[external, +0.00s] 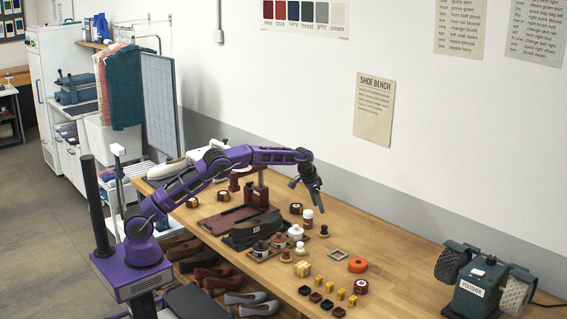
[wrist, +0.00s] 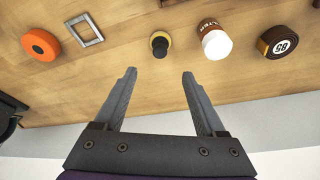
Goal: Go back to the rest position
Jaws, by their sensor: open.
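My gripper (external: 313,186) is at the end of my purple arm, raised above the back part of the wooden workbench (external: 415,262). In the wrist view my gripper (wrist: 160,83) is open, with its two grey fingers apart and nothing between them. A small dark knob with a yellow base (wrist: 160,44) lies beyond the fingertips, apart from them. A white-capped bottle (wrist: 216,42) stands to its right in that view. The bottle also shows in the external view (external: 308,220), below my gripper.
An orange disc (external: 358,265) and a square metal frame (external: 338,255) lie on the bench. Several tins, knobs and small blocks crowd the front middle. A polisher (external: 478,285) stands at the right. Shoes (external: 215,278) sit below the bench.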

